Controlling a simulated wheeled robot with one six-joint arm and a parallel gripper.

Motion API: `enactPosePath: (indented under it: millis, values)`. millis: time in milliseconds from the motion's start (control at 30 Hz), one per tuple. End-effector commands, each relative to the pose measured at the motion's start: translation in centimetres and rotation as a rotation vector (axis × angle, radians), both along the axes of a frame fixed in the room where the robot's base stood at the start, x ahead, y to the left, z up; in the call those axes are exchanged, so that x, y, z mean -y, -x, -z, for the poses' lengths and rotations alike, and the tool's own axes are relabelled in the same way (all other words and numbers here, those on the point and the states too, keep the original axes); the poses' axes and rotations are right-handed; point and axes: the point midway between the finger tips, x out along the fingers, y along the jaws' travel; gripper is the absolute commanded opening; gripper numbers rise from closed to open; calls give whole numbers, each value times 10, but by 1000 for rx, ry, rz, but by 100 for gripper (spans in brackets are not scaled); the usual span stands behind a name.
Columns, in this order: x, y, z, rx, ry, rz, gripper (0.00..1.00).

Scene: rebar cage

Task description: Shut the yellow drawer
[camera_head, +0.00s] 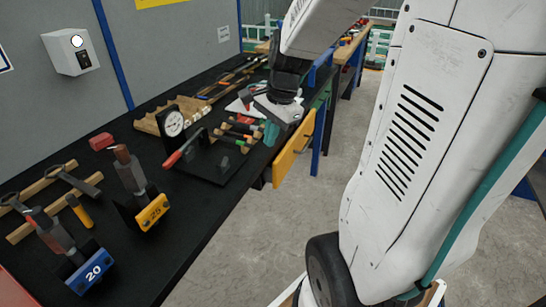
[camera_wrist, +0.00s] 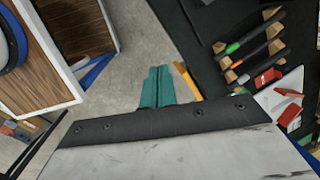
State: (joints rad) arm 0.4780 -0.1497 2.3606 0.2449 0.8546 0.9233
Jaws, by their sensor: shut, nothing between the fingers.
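The yellow drawer (camera_head: 294,150) is under the edge of the black workbench, and its front stands out a little from the bench side. In the wrist view a narrow strip of its yellow front (camera_wrist: 186,82) shows beside the bench edge; the rest is hidden by my wrist. My gripper (camera_head: 270,133) has teal fingers and is shut and empty. In the wrist view the shut fingers (camera_wrist: 156,86) are just left of the yellow strip, on the floor side. I cannot tell whether they touch the drawer.
The black workbench (camera_head: 205,215) carries a dial gauge (camera_head: 172,122), a red-handled fixture (camera_head: 184,148), a row of handled tools (camera_head: 238,130) and blocks marked 25 (camera_head: 153,212) and 20 (camera_head: 92,272). The concrete floor (camera_head: 262,235) beside the bench is clear. A wooden-topped cabinet (camera_wrist: 75,40) stands across the aisle.

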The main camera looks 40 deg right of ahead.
Motion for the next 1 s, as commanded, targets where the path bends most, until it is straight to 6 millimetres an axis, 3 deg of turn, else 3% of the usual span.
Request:
enactPosePath:
  millis: [33, 200, 400, 667, 1000]
  values:
    - [28, -8, 19, -20, -37, 176, 0]
    - [107, -20, 73, -51, -130, 704, 0]
    - [163, -15, 116, -70, -191, 1078, 0]
    - [174, -15, 141, -77, -209, 1175, 0]
    - [166, -31, 209, -78, -208, 1170, 0]
